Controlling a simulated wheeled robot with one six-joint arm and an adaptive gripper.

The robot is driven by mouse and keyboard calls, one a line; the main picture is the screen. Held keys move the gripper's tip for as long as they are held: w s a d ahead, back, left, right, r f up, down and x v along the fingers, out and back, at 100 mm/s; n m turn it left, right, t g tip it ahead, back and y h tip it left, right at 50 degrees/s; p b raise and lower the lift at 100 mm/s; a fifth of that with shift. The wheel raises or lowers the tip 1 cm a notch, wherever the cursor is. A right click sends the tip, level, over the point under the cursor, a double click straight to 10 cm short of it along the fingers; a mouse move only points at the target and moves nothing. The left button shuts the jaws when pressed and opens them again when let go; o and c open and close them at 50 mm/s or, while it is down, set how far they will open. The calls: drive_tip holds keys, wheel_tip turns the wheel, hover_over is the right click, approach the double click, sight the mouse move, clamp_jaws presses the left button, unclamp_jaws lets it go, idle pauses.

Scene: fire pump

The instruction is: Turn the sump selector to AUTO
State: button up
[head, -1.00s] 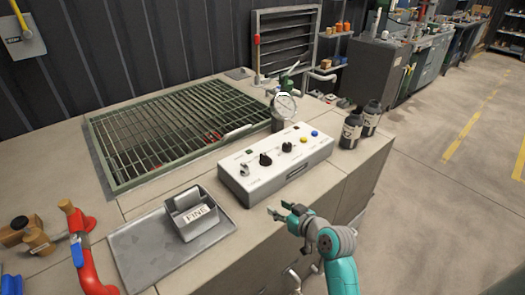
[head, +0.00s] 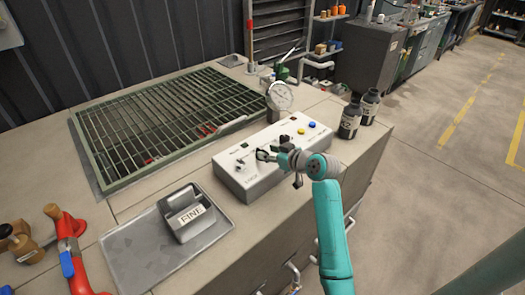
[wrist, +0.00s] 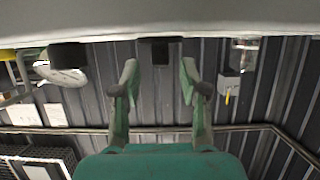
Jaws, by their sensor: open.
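In the wrist view, which looks upside down, this dark knob (wrist: 160,51) shows between the open fingers of my gripper (wrist: 158,72). I see no clear contact. The right-hand knob (head: 284,139) is just beyond the gripper.
A round gauge (head: 280,96) stands behind the box. Two dark bottles (head: 350,118) stand to its right. A grey holder marked FINE (head: 187,216) sits on a metal tray (head: 135,255) to the left. A green grating (head: 150,125) lies behind.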

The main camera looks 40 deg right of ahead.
sight(264, 151)
drive_tip(key=shift+x, duration=1.9)
drive_tip(key=shift+c, duration=0.3)
clamp_jaws()
